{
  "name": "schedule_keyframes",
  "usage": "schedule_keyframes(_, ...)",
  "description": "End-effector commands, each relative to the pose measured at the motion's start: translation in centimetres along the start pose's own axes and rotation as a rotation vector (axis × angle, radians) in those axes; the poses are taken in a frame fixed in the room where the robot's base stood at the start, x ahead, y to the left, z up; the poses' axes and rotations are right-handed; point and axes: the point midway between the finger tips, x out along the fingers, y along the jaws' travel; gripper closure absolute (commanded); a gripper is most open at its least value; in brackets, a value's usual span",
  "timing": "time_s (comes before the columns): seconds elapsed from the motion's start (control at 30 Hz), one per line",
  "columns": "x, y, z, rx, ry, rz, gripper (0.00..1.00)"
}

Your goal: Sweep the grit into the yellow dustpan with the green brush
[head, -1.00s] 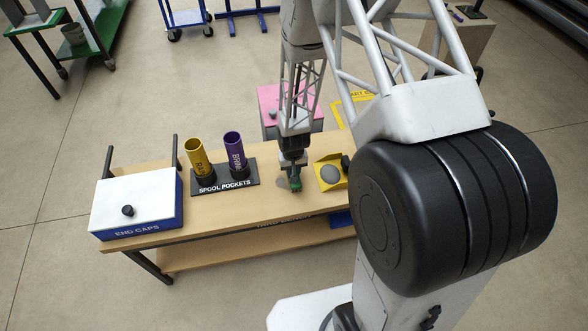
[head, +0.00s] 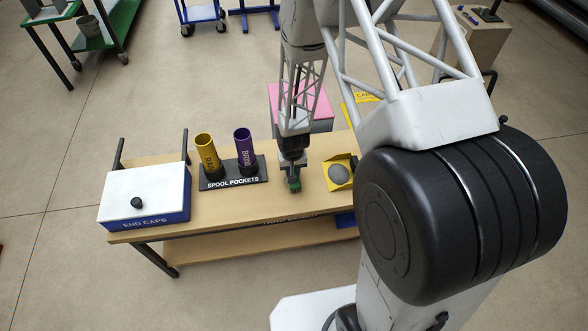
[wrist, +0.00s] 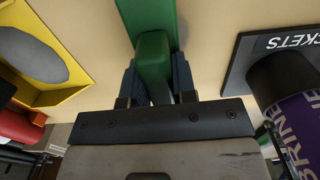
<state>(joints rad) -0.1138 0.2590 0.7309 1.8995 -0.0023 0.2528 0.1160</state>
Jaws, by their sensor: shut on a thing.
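My gripper (head: 292,170) is shut on the green brush (head: 294,184), holding it down at the workbench top. In the wrist view, the green handle (wrist: 154,55) sits between my two dark fingers. The yellow dustpan (head: 333,164) lies on the bench to the right of the brush, a short gap apart. A grey, rounded mass of grit (head: 339,174) is in the dustpan; it also shows in the wrist view (wrist: 28,57). I see no grit on the bare bench beside the brush, but the brush and gripper hide some of the top.
The black spool pocket stand (head: 234,179) holds a yellow spool (head: 208,152) and a purple spool (head: 244,147) left of my gripper. The end caps box (head: 145,195) is at the bench's left end. A pink-topped block (head: 312,102) stands behind.

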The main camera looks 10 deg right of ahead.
Motion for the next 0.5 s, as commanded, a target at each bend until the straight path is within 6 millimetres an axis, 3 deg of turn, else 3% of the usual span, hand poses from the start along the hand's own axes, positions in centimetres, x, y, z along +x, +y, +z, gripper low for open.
schedule_keyframes(0.5,0.0,-1.6,0.1,-0.002,-0.003,0.000,1.00)
